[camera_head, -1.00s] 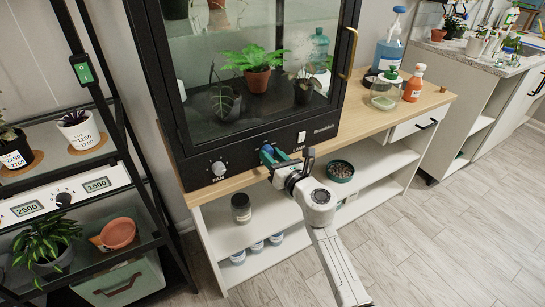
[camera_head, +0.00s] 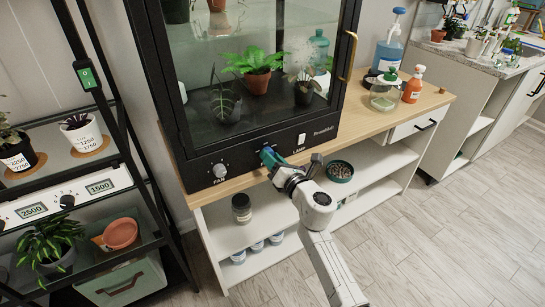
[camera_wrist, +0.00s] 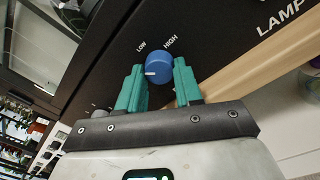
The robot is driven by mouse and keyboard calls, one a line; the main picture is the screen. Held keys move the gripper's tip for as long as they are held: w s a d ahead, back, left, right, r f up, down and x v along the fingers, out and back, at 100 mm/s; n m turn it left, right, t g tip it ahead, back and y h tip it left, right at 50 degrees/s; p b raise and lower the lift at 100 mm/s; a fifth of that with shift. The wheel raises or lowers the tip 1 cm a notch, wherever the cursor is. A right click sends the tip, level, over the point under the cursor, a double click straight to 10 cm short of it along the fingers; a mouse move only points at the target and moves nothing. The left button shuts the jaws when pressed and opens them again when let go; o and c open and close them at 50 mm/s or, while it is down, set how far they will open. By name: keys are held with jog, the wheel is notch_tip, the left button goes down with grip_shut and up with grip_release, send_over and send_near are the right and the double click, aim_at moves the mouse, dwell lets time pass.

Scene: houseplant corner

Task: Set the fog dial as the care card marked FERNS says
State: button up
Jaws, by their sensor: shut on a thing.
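The blue dial (camera_head: 268,155) is on the black lower front panel of the glass cabinet, between the FAN knob and the LAMP switch. In the wrist view the dial (camera_wrist: 158,62) has LOW and HIGH printed beyond it. Its white mark points left, on the LOW side. My gripper (camera_wrist: 158,72) has one teal finger on each side of the dial and is shut on it. Any name under the dial is hidden by my gripper. No card marked FERNS can be made out.
The FAN knob (camera_head: 220,170) and the LAMP switch (camera_head: 301,139) flank the dial. Inside the cabinet are a fern (camera_head: 257,72) in a terracotta pot and white mist (camera_head: 299,55) at the right. A wooden ledge (camera_head: 240,184) runs below the panel. Grey floor is clear at right.

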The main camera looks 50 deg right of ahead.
jog(key=m+h+p, duration=0.1)
jog(key=m+p, duration=0.3)
jog(key=m, duration=1.9)
jog(key=shift+a+m+p, duration=0.1)
jog(key=shift+m+p, duration=0.3)
jog(key=o, duration=1)
jog(key=shift+r, duration=0.1)
jog(key=shift+o, duration=0.2)
jog(key=b+v, duration=0.2)
jog(key=v, duration=0.8)
jog(key=shift+s+a, duration=0.2)
jog(key=shift+s, duration=0.15)
